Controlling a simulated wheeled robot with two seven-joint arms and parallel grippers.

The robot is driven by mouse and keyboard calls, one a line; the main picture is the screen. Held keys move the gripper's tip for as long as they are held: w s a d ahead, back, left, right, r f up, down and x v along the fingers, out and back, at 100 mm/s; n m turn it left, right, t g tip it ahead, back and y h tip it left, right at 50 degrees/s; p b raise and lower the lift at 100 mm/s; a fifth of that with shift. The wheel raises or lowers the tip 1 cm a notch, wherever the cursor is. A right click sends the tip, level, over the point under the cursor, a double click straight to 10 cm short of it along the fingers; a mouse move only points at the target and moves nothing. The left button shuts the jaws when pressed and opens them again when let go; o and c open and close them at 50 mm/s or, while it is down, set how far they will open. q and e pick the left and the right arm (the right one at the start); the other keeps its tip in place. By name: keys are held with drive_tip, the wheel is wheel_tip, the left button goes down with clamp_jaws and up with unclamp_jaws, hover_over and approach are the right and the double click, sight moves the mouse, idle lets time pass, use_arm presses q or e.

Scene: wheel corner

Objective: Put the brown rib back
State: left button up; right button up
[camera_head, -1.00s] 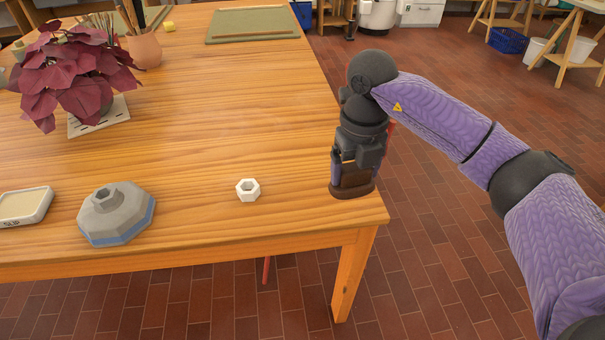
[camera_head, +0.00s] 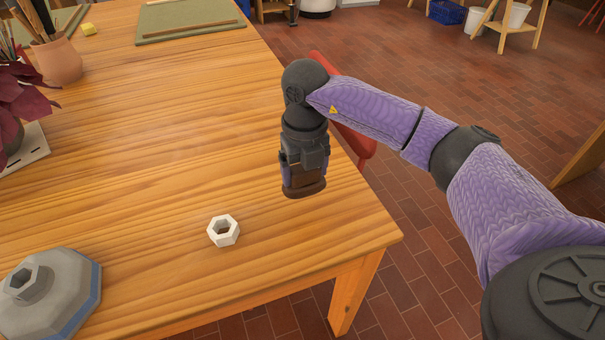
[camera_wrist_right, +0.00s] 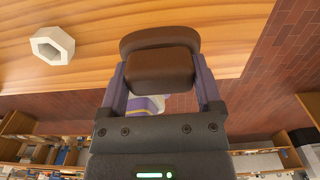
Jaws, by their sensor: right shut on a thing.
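My right gripper (camera_head: 303,180) points down over the right end of the wooden table. It is shut on the brown rib (camera_head: 306,190), a smooth dark brown piece with a wider rounded end below the fingers. In the right wrist view the rib (camera_wrist_right: 160,72) sits between the two fingertips (camera_wrist_right: 162,85). I cannot tell whether its lower end touches the table or hangs just above it. My left gripper is not in view.
A white hexagonal ring (camera_head: 223,230) lies left of the gripper. A grey faceted block (camera_head: 50,295) is at the lower left. A plant tray (camera_head: 30,148), clay pot (camera_head: 57,62) and green mat (camera_head: 190,20) stand farther back. A red seat (camera_head: 355,140) is beyond the table's right edge.

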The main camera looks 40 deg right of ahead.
sight(304, 189)
wheel_tip(304, 189, down, 4)
drive_tip(key=shift+f+b, duration=0.2)
drive_tip(key=shift+b, duration=0.25)
drive_tip(key=shift+f, duration=0.35)
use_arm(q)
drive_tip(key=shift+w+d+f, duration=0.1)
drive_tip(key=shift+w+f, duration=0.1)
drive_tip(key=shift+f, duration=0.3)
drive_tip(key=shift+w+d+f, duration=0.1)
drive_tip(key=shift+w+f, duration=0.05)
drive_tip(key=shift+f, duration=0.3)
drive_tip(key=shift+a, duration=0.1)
use_arm(e)
drive_tip(key=shift+f, duration=0.2)
drive_tip(key=o, duration=0.7)
drive_tip(key=shift+o, duration=0.9)
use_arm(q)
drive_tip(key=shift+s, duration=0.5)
